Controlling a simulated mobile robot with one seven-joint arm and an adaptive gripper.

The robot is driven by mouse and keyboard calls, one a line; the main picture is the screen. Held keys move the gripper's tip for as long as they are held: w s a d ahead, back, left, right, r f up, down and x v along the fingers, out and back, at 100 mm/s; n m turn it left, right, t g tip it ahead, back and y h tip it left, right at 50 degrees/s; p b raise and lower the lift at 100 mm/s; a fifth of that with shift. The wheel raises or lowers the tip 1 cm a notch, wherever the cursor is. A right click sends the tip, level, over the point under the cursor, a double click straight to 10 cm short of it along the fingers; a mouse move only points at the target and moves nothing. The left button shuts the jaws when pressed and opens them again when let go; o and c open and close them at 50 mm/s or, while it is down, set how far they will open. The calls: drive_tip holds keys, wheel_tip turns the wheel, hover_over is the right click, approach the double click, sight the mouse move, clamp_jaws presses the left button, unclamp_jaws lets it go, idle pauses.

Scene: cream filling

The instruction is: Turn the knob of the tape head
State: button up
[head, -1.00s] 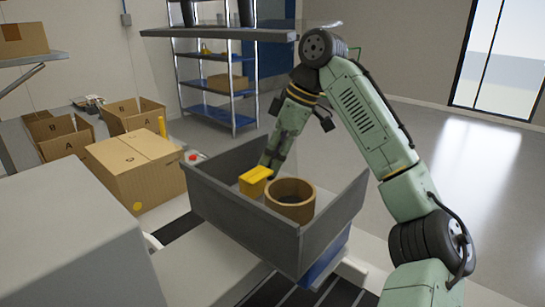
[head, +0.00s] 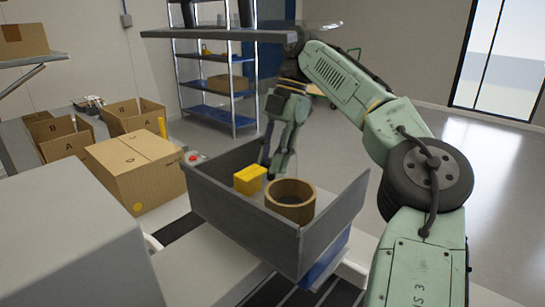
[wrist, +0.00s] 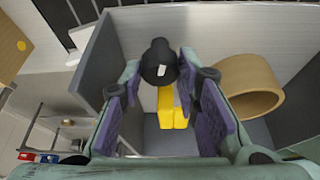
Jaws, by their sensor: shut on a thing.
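A black rounded knob (wrist: 159,62) with a small pale mark shows in the wrist view, at the upper middle between my fingers. My gripper (wrist: 161,82) is shut on it, with a purple-padded finger on each side. In the head view my gripper (head: 274,170) points down at the back of a grey open box (head: 235,218); the knob cannot be made out there. A brown tape ring (head: 290,187) stands in the box, right of a yellow block (head: 249,179). The ring (wrist: 248,86) and the block (wrist: 172,108) also show in the wrist view.
The grey box's raised walls surround my gripper. A grey overhead panel (head: 215,34) spans above, close to my arm. Cardboard boxes (head: 135,165) stand at left, with a red button (head: 194,156) near the grey box. Floor at right is clear.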

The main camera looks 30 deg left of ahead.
drive_tip(key=shift+n+h, duration=0.5)
drive_tip(key=shift+n, duration=0.7)
drive_tip(key=shift+s+f, duration=0.1)
drive_tip(key=o, duration=0.9)
